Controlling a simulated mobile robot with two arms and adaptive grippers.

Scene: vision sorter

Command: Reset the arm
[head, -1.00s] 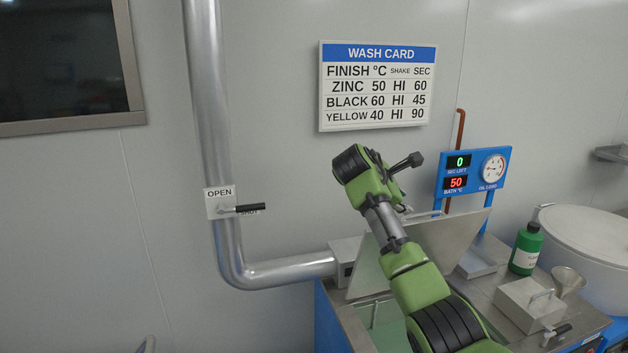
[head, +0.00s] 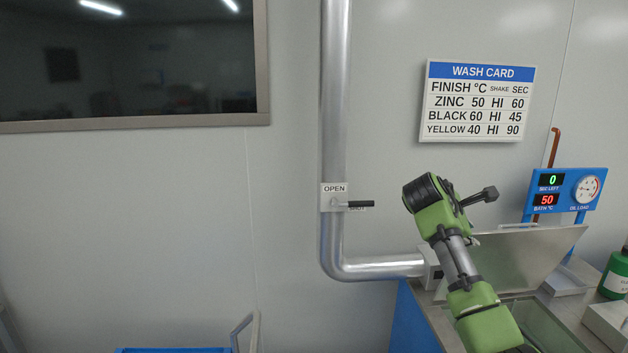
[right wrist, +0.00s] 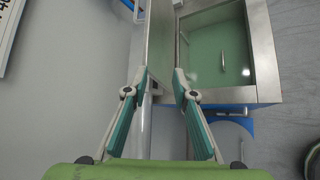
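My right arm (head: 455,255) reaches up from the lower right in the head view, in front of the wash bath. My right gripper (head: 484,195) is the small dark end pointing right, in the air below the wash card and left of the bath display. In the right wrist view its two fingers (right wrist: 160,78) stand apart with a gap between them and nothing held. Beyond the fingertips are the raised bath lid (right wrist: 160,40) and the open bath with green inside (right wrist: 218,50). My left arm and gripper are not in view.
The metal bath lid (head: 530,255) stands open behind my right arm. A pipe (head: 335,100) with a black valve handle (head: 358,204) at OPEN runs down the wall. The display (head: 565,190) reads 0 and 50. A blue-edged item (head: 175,350) shows at the bottom. A green bottle (head: 615,275) stands right.

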